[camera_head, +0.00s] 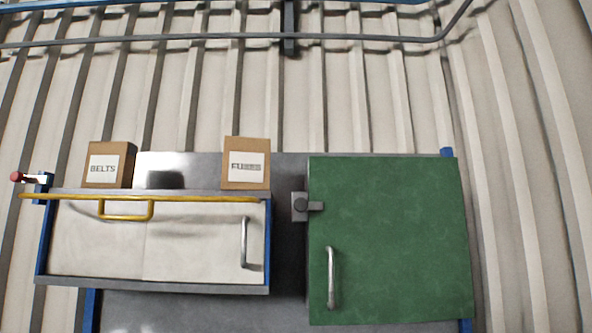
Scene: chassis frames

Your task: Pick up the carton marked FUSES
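The carton marked FUSES (246,176) is a brown box with a white label. It stands upright on the grey top (205,165) of the cabinet, near its right end and just behind the yellow bar. The label's print is a little blurred but reads as FUSES. A second brown carton marked BELTS (108,167) stands to the left on the same top, with a clear gap between the two. Neither of my grippers shows in the view.
A yellow bar (180,198) with a yellow loop handle (126,209) runs along the cabinet's front edge. A red-tipped lever (17,176) sits at its left end. A green door (390,240) with a metal handle is on the right. Corrugated wall (270,105) stands behind.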

